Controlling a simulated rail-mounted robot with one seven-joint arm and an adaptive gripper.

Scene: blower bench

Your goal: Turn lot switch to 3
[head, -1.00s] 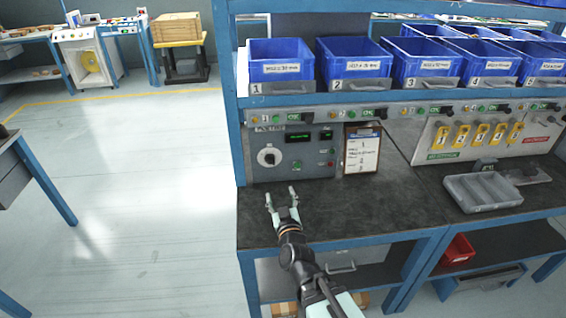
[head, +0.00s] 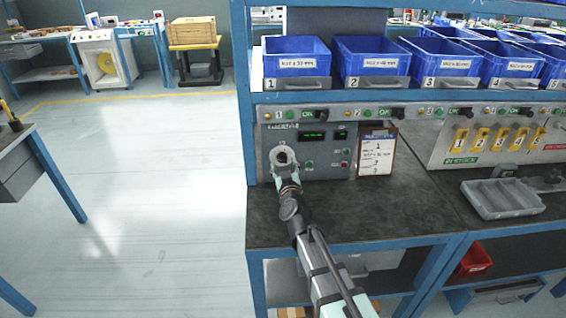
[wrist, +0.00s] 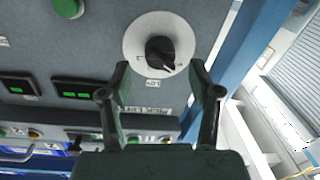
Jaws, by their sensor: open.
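The lot switch is a black knob (wrist: 160,53) on a round white dial plate on a grey control panel (head: 330,165). In the wrist view the knob stands between the fingertips of my open gripper (wrist: 161,75), just beyond them. I cannot see either finger touching it. In the head view my gripper (head: 285,170) is in front of the white dial (head: 283,155) and covers part of it. The position numbers around the dial are too small to read.
Green displays (head: 313,136) and several buttons sit right of the dial. A clipboard (head: 377,155) leans beside the panel. A blue upright post (head: 243,90) stands close on the left. Blue bins (head: 296,58) fill the shelf above. The dark bench top (head: 400,205) is mostly clear.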

